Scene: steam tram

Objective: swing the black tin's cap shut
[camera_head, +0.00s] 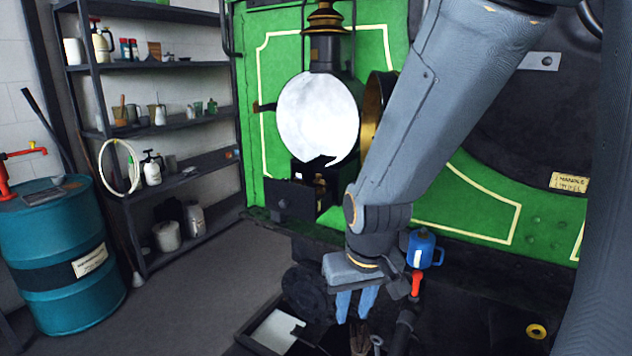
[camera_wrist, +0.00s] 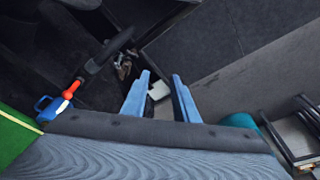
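A small black box-like thing (camera_head: 308,182) stands below the round white lamp face in the head view. It may be the black tin, but I cannot make out its cap or whether that is open. The wrist view does not clearly show the tin. My gripper (camera_head: 354,317) hangs low, pointing down, to the right of and below that black thing and apart from it. In the wrist view my gripper (camera_wrist: 161,75) has its two blue fingers apart, with nothing held between them.
The lamp's brass-edged door (camera_head: 372,112) stands open. A blue can (camera_head: 422,250) and a red-orange part (camera_head: 416,284) are close right of my gripper. A black tray (camera_head: 249,335) with a white sheet lies below. A teal drum (camera_head: 58,250) and shelves (camera_head: 190,125) stand left. Floor between is clear.

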